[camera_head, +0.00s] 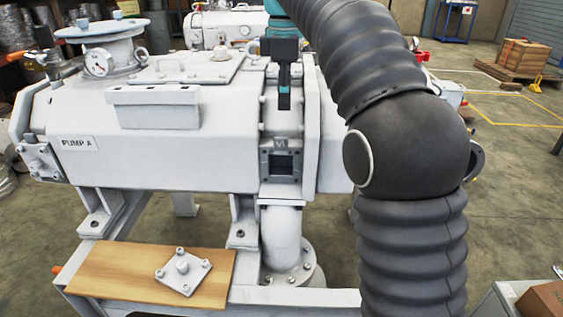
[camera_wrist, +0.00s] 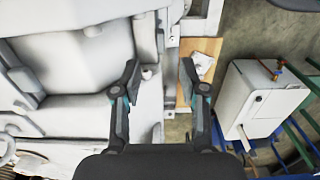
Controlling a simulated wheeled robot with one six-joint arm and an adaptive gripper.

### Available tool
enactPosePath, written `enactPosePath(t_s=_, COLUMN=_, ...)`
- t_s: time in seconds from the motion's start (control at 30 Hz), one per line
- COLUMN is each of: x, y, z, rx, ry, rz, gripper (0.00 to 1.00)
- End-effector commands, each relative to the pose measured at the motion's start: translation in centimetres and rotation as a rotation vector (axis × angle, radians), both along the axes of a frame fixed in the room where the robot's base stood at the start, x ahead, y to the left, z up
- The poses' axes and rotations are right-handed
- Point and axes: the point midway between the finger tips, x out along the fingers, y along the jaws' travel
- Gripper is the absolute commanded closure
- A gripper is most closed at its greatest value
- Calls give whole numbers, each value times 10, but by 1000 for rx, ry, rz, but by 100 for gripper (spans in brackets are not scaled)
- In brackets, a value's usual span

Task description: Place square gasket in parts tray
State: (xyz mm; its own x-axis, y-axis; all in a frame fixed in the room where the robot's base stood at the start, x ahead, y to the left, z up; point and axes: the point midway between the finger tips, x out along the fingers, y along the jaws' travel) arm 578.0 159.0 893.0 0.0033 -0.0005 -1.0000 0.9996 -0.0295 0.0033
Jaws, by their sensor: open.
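My gripper (camera_head: 284,98) hangs in front of the white pump, above the square port. In the wrist view my gripper (camera_wrist: 160,74) is open, its two fingers wide apart with nothing between them. A grey square frame (camera_head: 266,163) surrounds the dark port opening under the V1 label; I cannot tell whether it is the square gasket or a flange. A square metal cover plate (camera_head: 183,271) with a central knob lies on a wooden board (camera_head: 110,268); the plate also shows in the wrist view (camera_wrist: 202,65). I cannot clearly make out a parts tray.
The white pump body (camera_head: 200,155) fills the left and middle. A flanged pipe (camera_head: 283,235) runs down below the port. A grey cabinet (camera_head: 495,303) with a brown box (camera_head: 541,299) stands at bottom right. My arm hides much of the right side. Bare floor (camera_head: 515,200) lies beyond.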

Motion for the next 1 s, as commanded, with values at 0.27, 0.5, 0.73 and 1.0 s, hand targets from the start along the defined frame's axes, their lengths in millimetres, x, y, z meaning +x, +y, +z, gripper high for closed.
enactPosePath(t_s=0.27, x=0, y=0, z=-40, rx=0, ry=0, rz=-1, gripper=57)
enactPosePath(t_s=0.5, x=0, y=2, z=-57, rx=0, ry=0, rz=-1, gripper=57)
enactPosePath(t_s=0.73, x=-1, y=4, z=-87, rx=0, ry=0, rz=-2, gripper=57)
enactPosePath(t_s=1.0, x=0, y=4, z=-95, rx=1, ry=-2, rz=-2, gripper=57)
